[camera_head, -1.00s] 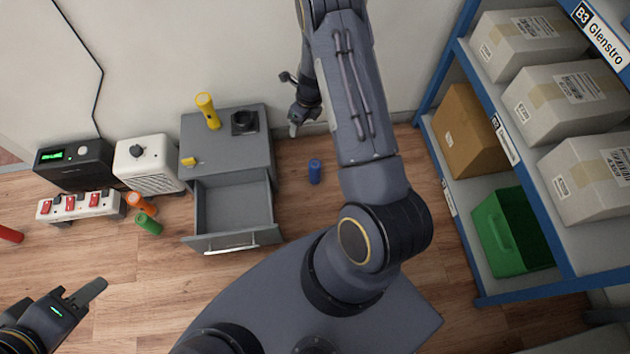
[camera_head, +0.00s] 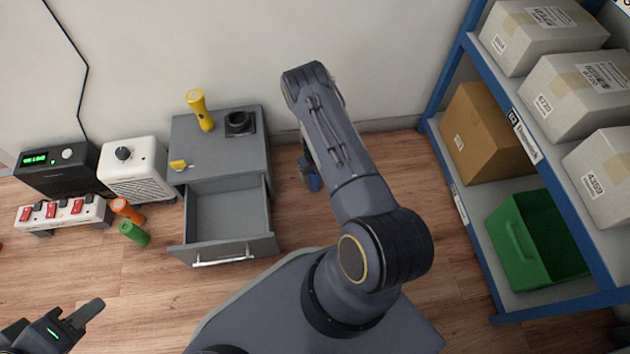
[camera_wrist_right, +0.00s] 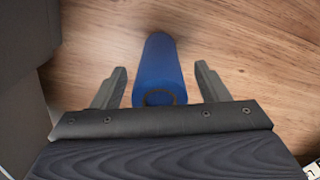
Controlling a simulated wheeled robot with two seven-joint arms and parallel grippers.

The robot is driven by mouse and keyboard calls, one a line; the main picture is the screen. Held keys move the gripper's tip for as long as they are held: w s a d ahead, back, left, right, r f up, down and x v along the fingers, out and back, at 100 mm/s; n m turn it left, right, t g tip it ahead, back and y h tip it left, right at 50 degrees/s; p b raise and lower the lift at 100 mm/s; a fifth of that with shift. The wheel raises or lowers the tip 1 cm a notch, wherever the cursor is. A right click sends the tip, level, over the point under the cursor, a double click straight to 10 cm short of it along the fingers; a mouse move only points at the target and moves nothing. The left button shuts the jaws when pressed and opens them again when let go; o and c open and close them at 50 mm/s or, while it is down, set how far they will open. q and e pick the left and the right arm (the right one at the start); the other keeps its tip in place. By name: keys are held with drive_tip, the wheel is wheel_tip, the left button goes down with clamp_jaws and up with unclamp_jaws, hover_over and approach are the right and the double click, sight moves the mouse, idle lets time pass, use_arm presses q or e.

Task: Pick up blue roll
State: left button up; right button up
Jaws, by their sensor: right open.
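The blue roll (camera_head: 315,183) stands on the wood floor right of the grey drawer cabinet, mostly hidden behind my right arm in the head view. In the right wrist view the blue roll (camera_wrist_right: 162,72) lies between the two fingers of my right gripper (camera_wrist_right: 160,70). These fingers are open, with a gap visible on each side of the roll. My left gripper (camera_head: 82,318) is at the lower left of the head view, far from the roll; its finger gap is unclear.
The grey cabinet (camera_head: 220,148) has its drawer (camera_head: 225,252) pulled out. A yellow flashlight (camera_head: 200,110) stands on top. A blue-framed shelf (camera_head: 452,80) with boxes stands at right.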

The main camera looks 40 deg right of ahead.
drive_tip(key=shift+f, duration=0.55)
drive_tip(key=shift+r, duration=0.1)
drive_tip(key=c, duration=1.1)
drive_tip(key=shift+c, duration=0.2)
